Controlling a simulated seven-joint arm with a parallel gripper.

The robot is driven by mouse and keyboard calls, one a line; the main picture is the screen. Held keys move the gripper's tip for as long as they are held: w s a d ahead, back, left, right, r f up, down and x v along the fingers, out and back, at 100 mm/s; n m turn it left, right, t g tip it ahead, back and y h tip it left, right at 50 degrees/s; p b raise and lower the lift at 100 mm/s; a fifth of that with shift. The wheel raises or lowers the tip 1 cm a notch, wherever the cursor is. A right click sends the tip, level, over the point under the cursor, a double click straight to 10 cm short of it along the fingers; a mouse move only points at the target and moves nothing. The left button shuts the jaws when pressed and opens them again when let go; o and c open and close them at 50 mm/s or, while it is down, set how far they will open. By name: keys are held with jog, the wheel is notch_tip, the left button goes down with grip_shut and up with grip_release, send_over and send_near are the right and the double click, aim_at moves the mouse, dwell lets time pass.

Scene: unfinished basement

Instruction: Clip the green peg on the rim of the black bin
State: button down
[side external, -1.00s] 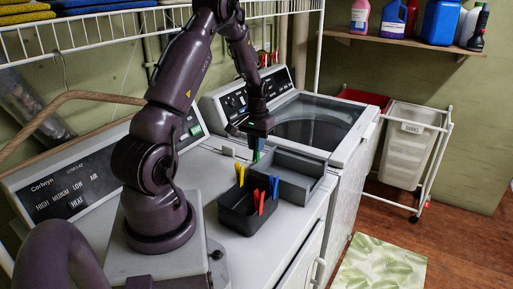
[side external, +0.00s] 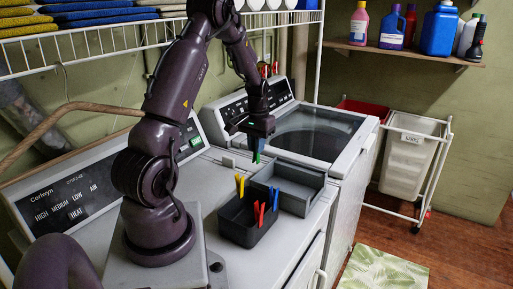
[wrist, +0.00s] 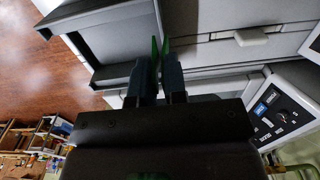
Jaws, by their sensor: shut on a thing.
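My gripper (side external: 258,146) is shut on the green peg (side external: 256,158), which hangs upright below the fingers with its tip down. In the wrist view the green peg (wrist: 155,47) shows as two narrow prongs past the fingertips (wrist: 159,72). The black bin (side external: 236,228) stands on the machine top, nearer the camera than my gripper. Yellow (side external: 240,184), red (side external: 259,213) and blue (side external: 275,190) pegs stand up at the bin, apparently on its rim. My gripper is above and behind the bin, apart from it, near the far left corner of the grey tray (side external: 306,200).
The grey tray sits right beside and behind the black bin. A washer with a glass lid (side external: 305,142) and a raised control panel stands behind. A wire shelf (side external: 110,50) runs overhead. Bare white top (side external: 200,180) lies left of the bin.

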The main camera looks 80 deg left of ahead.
notch_tip(320, 180, up, 6)
jog(key=s+d, duration=1.2)
jog(key=d, duration=0.2)
jog(key=f, duration=0.4)
jog(key=shift+w+a+f, duration=0.2)
jog(key=shift+a+f, duration=0.05)
jog(key=shift+a, duration=0.05)
jog(key=shift+f, duration=3.45)
